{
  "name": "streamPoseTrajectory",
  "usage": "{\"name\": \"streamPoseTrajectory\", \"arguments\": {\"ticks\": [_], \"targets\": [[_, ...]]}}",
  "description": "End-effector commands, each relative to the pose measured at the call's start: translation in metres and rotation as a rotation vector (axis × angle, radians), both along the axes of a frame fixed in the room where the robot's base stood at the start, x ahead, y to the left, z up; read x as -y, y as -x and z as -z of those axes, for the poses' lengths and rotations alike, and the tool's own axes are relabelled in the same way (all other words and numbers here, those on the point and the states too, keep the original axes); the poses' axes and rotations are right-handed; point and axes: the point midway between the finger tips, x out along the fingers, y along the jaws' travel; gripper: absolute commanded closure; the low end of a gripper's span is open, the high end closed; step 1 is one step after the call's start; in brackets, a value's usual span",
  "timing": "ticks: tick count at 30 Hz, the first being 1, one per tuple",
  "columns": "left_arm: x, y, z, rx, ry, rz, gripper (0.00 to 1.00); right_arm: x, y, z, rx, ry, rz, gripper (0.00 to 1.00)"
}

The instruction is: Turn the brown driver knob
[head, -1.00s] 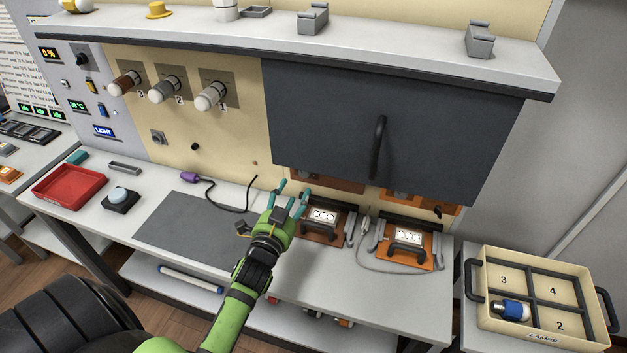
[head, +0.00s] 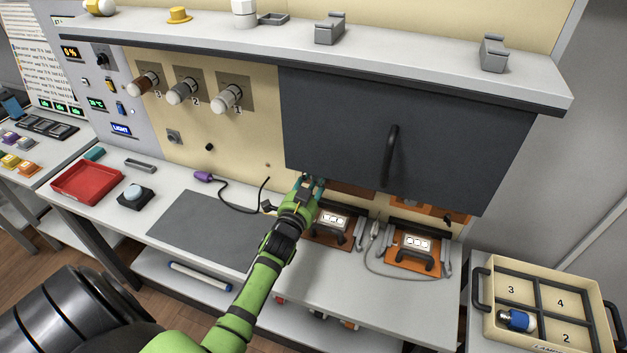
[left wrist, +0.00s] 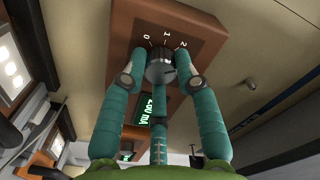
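The brown driver box (left wrist: 205,30) fills the upper part of the left wrist view, marked 0, 1 and 2. Its round grey and dark knob (left wrist: 160,66) sits below the 1. My left gripper (left wrist: 160,60) has its teal fingers drawn in around this knob, two at its sides and one below; they appear to touch it. In the head view the left gripper (head: 314,184) is at the lower edge of the dark panel, and the knob is hidden there. Only part of the brown box (head: 350,190) shows beneath the panel. My right gripper is not in view.
The dark panel with its handle (head: 389,155) hangs just above the left gripper. Orange units (head: 415,262) with white sockets stand on the bench below, with a cable (head: 372,258) between them. A grey mat (head: 205,228) lies left of the arm.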

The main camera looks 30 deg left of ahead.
Motion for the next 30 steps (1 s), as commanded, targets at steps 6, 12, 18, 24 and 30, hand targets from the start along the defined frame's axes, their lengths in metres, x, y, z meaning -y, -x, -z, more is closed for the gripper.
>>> {"name": "streamPoseTrajectory", "arguments": {"ticks": [6, 12, 18, 24, 30], "targets": [[-0.001, 0.0001, 0.0003, 0.0, 0.008, -0.002, 1.0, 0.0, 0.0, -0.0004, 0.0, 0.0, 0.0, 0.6], [-0.0012, 0.0002, 0.0007, 0.013, 0.067, -0.003, 1.0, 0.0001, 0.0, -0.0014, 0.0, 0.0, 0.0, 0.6], [-0.0013, 0.0002, 0.0009, 0.013, 0.066, -0.003, 0.46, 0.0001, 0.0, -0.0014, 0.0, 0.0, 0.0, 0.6], [-0.001, 0.0001, 0.0006, 0.013, 0.066, -0.002, 0.46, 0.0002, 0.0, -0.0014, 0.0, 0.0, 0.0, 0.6], [0.0008, 0.0062, 0.0013, 0.013, 0.066, -0.001, 0.46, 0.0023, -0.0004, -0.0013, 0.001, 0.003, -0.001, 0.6]]}}
